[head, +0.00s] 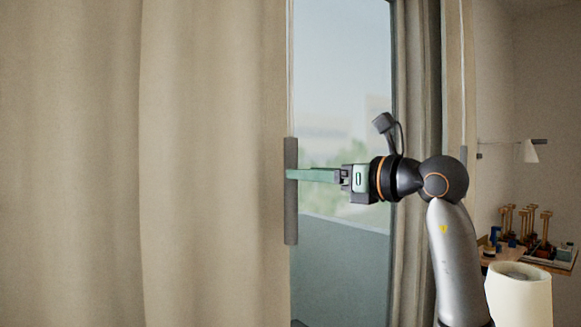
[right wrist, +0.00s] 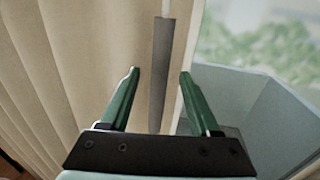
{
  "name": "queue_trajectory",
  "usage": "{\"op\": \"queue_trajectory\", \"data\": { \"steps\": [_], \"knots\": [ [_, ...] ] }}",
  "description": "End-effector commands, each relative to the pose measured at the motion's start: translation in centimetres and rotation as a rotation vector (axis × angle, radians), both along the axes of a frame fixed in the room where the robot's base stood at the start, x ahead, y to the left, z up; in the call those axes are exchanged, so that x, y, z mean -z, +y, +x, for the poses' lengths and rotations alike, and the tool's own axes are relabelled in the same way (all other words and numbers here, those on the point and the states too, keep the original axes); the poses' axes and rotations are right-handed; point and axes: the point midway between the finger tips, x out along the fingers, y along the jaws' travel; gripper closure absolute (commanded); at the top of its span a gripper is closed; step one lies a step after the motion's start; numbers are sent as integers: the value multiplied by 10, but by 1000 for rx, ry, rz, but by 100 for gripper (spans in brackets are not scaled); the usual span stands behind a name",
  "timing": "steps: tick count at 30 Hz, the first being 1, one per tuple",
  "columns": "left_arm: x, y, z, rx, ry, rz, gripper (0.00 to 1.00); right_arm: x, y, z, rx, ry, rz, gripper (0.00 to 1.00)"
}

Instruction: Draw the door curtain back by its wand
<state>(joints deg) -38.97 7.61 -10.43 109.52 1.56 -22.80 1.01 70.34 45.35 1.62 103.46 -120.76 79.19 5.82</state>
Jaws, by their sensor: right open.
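The door curtain (head: 210,170) is beige and hangs in folds over the left half of the head view; it also fills the left of the right wrist view (right wrist: 90,50). Its wand (head: 291,225) hangs upright at the curtain's right edge, with a thick grey grip on a thin pale rod. My right gripper (head: 289,174) reaches in from the right at the grip's height. In the right wrist view its green fingers (right wrist: 158,72) are apart, with the wand's grip (right wrist: 160,60) between them and a gap on each side. My left gripper is not in view.
Behind the wand is the glass door (head: 340,80) with a balcony wall (head: 340,265) outside. Another curtain (head: 415,60) hangs right of the glass. At lower right are a pale cylindrical shade (head: 520,300), a table with wooden pieces, and a wall lamp (head: 531,151).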

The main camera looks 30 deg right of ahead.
Motion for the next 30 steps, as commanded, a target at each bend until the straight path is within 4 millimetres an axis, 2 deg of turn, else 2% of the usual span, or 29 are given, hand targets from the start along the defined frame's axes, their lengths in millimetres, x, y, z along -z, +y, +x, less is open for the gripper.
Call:
{"op": "queue_trajectory", "data": {
  "steps": [3, 9, 20, 30],
  "knots": [
    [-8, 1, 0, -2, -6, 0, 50, -2, 7, 22, -4, 2, 3, 37],
    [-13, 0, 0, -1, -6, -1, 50, -1, 13, 44, -2, -1, 1, 37],
    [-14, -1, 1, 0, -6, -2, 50, 0, 14, 49, -1, -1, -1, 37],
    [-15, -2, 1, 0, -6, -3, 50, 0, 14, 49, -1, -1, -1, 73]
  ]
}}
